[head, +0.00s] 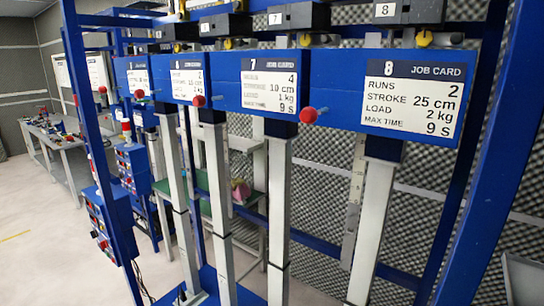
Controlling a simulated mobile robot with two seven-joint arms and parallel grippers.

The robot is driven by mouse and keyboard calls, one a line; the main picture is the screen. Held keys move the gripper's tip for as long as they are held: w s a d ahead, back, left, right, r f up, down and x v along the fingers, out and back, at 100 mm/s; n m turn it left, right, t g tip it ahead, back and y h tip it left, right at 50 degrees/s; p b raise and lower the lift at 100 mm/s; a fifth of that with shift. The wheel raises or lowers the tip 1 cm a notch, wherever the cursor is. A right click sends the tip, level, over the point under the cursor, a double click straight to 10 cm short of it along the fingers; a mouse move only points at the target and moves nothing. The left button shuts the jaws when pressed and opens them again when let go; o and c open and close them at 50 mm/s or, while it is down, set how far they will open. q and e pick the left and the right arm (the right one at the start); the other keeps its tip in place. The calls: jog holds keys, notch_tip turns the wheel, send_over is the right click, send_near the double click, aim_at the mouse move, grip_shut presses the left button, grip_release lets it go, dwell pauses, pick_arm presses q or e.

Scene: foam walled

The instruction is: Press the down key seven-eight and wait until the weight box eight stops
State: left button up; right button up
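A black box with a white plate marked 8 (408,12) is at the top edge, above the blue panel with job card 8 (412,100). Its top is cut off by the picture edge. A similar box marked 7 (298,17) is left of it, above job card 7 (270,85). Card 8 reads runs 2, stroke 25 cm, load 2 kg, max time 9 s. Blue control boxes (110,222) with small coloured buttons are at the left; their labels are too small to read. I cannot pick out the down key seven-eight. Neither gripper is in view.
Red knobs (309,115) stick out from the blue crossbeam. Grey columns (372,225) stand below it, with a blue frame post (490,170) at the right. A cluttered grey table (62,138) is far left. The pale floor (40,245) at left is clear.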

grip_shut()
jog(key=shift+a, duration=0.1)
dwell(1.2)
